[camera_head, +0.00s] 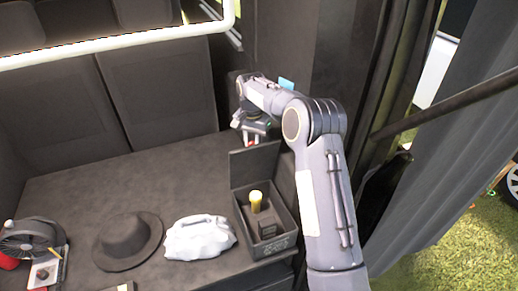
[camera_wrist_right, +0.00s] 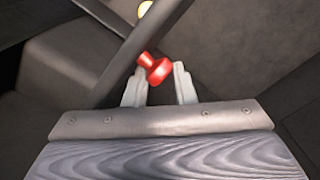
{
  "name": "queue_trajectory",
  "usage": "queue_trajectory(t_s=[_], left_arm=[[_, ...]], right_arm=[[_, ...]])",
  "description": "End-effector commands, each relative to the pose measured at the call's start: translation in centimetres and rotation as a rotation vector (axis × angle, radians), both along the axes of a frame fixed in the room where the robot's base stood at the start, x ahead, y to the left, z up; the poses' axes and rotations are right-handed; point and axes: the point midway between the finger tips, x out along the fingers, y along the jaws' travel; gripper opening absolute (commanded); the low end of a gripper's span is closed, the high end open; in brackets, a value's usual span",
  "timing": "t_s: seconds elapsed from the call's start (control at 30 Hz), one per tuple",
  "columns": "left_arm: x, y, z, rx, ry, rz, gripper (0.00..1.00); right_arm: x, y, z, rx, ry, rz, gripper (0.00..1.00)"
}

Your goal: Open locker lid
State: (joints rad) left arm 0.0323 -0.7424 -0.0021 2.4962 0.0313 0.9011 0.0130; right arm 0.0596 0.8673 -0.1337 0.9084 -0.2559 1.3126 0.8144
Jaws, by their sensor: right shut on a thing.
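The locker is a dark box (camera_head: 282,243) on the bench, with its lid (camera_head: 250,168) standing raised at the back and its inside showing. My right gripper (camera_head: 250,139) is at the top edge of the lid. In the right wrist view its two pale fingers (camera_wrist_right: 158,82) are shut on a red knob (camera_wrist_right: 157,69). A bit of red also shows below the gripper in the head view. The dark lid edge (camera_wrist_right: 130,50) runs diagonally beside the knob. My left gripper is not in view.
Inside the box stand a yellow-topped item (camera_head: 256,197) and a small dark block (camera_head: 267,230). A white bag (camera_head: 199,237), a dark hat (camera_head: 128,242) and a fan (camera_head: 28,240) lie to the left. Seat backs are behind; a dark pillar and grey curtain (camera_head: 455,160) are at right.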

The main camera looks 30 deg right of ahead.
Motion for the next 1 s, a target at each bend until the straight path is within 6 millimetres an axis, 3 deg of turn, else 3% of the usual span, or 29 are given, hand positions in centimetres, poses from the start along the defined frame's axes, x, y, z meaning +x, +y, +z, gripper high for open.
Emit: queue_trajectory(t_s=[0.03, 0.5, 1.0], left_arm=[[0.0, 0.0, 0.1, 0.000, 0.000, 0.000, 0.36], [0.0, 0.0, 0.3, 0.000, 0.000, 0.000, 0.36], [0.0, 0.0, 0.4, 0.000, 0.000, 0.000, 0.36]], right_arm=[[0.7, 0.8, -0.8, 0.012, 0.011, 0.012, 0.00], [4.6, 0.5, -1.1, 0.015, 0.017, 0.015, 0.00], [6.2, 0.3, -1.4, 0.017, 0.019, 0.015, 0.00]])
